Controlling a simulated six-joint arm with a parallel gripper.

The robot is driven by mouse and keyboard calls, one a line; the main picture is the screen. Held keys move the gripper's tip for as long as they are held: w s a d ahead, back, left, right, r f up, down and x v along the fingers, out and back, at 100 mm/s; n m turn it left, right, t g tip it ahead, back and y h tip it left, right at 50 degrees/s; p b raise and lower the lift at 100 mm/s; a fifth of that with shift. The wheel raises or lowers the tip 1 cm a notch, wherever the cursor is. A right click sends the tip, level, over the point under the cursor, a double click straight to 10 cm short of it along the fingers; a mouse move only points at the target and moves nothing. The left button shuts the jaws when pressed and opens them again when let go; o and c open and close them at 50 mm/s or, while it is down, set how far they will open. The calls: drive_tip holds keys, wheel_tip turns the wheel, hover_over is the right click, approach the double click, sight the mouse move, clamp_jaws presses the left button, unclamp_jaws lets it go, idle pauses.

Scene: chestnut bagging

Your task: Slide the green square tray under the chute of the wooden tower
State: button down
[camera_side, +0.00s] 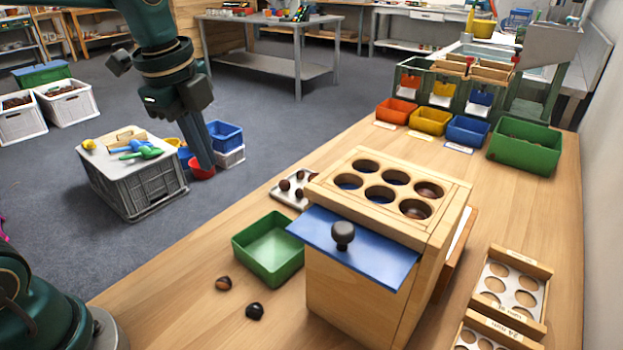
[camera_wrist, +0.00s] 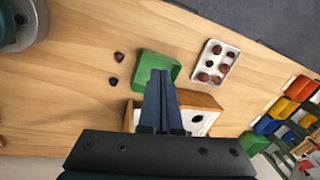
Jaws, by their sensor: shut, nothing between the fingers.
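The green square tray (camera_side: 243,250) stands empty on the table, to the left of the wooden tower (camera_side: 350,300). In the wrist view the green tray (camera_wrist: 147,61) is partly hidden behind my fingers. The tower has several round holes on top, some with brown chestnuts at the right, and a blue slide plate (camera_side: 370,250) with a black knob (camera_side: 342,234). The chute is not clearly visible in either view. My gripper (camera_side: 205,162) is shut and empty, held up behind and left of the tray in the side view. It also shows in the wrist view (camera_wrist: 161,74).
Two loose chestnuts (camera_side: 223,283) (camera_side: 255,310) lie in front of the tray. A white tray (camera_side: 280,196) with chestnuts sits behind it. Red, yellow, blue and green bins (camera_side: 525,153) stand at the back right. Wooden-framed hole plates (camera_side: 540,300) lie at right.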

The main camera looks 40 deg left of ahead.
sight(266, 249)
drive_tip(key=w+a+f, duration=0.1)
drive_tip(key=f, duration=0.4)
drive_tip(key=w+a+f+g, duration=0.1)
drive_tip(key=f, duration=0.4)
drive_tip(key=a+f+g, duration=0.1)
drive_tip(key=f, duration=0.5)
drive_tip(key=shift+w+a, duration=0.2)
drive_tip(key=shift+w, duration=0.2)
drive_tip(key=d, duration=0.3)
drive_tip(key=shift+w+f, duration=0.25)
drive_tip(key=shift+w, duration=0.15)
drive_tip(key=shift+w+d, duration=0.1)
drive_tip(key=shift+d, duration=0.35)
drive_tip(key=d, duration=0.2)
drive_tip(key=w+d, duration=0.1)
drive_tip(key=d, duration=0.2)
drive_tip(key=shift+a, duration=0.1)
